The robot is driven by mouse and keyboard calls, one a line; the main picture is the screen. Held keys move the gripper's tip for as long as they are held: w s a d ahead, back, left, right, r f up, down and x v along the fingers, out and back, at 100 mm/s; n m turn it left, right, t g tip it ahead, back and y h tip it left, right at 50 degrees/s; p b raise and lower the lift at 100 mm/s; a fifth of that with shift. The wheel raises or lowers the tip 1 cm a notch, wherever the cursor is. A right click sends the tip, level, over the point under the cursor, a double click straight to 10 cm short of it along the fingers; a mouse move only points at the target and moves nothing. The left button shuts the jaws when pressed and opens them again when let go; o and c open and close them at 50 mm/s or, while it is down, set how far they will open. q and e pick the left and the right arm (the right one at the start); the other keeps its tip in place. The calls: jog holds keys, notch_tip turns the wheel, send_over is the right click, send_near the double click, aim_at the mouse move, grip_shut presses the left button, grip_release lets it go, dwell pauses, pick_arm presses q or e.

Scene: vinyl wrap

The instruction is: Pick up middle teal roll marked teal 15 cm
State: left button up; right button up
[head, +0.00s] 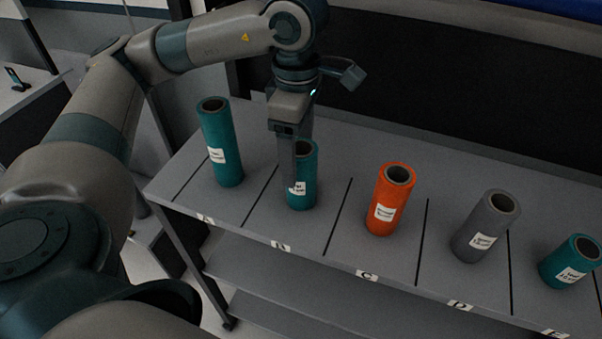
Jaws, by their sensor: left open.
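Several upright rolls stand on a grey shelf top. A tall teal roll (220,145) is in slot A at the left. A mid-height teal roll (304,192) stands in the slot to its right, partly hidden by my left gripper; its label is too small to read surely. A short teal roll (566,262) stands at the far right. My left gripper (293,172) points down at the mid-height teal roll, its fingers overlapping the roll's upper left side. It is open; I cannot tell whether it touches the roll. My right gripper is not in view.
An orange roll (388,198) and a grey roll (486,226) stand in slots C and D. Black lines divide the shelf top (340,250). A dark panel (430,105) rises behind it, and lower shelves (300,290) lie below.

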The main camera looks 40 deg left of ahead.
aim_at(302, 197)
pick_arm(q)
jog(key=f+p, duration=0.1)
jog(key=f, duration=0.1)
jog(key=f+p, duration=0.1)
jog(key=f, duration=0.1)
jog(key=shift+w+d+p, duration=0.1)
jog(key=shift+w+p, duration=0.15)
jog(key=shift+p, duration=0.1)
jog(key=shift+f, duration=0.45)
jog(key=shift+c, duration=0.3)
jog(key=c, duration=1.3)
